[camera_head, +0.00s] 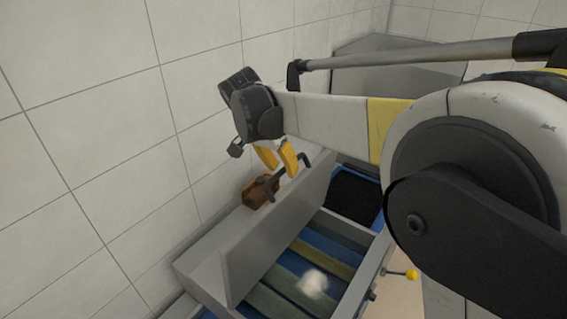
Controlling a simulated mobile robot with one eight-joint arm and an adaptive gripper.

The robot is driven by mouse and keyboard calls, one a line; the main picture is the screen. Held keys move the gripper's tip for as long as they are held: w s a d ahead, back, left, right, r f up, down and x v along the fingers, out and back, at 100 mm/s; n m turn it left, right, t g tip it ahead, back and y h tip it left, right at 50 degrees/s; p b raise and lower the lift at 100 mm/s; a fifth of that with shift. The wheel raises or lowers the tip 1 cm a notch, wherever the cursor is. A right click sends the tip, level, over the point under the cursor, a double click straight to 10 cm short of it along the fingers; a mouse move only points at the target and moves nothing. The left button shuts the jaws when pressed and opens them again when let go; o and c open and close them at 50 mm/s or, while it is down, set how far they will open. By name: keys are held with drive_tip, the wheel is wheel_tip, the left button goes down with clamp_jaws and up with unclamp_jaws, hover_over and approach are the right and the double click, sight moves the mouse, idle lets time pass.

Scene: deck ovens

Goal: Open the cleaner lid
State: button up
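The cleaner appears to be the grey box (207,287) below my gripper, with blue and green strips showing on its top. A flat grey panel (275,235), which looks like its lid, stands raised along the left side of the strips. A dark bent handle (304,159) with a brown block (258,190) is behind the panel's upper edge. My gripper (281,168) points down above this handle, close to the panel's top edge. Its two yellow fingers are a little apart, with nothing visibly held between them. Whether the fingertips touch the handle cannot be told.
A tiled wall (90,120) rises close on the left and behind. A grey cabinet-like body (400,75) stands at the back. A yellow knob (411,274) sticks out at the box's right. My arm covers the right side.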

drive_tip(key=shift+f, duration=0.2)
clamp_jaws()
drive_tip(key=s+d+f+t+y+b, duration=0.1)
drive_tip(key=s+d+f+y+b, duration=0.1)
drive_tip(key=s+d, duration=0.3)
drive_tip(key=d+b, duration=0.1)
drive_tip(key=d, duration=0.3)
drive_tip(key=shift+s+d+m+t+y, duration=0.2)
drive_tip(key=shift+s+m+t+y, duration=0.1)
drive_tip(key=shift+y, duration=0.1)
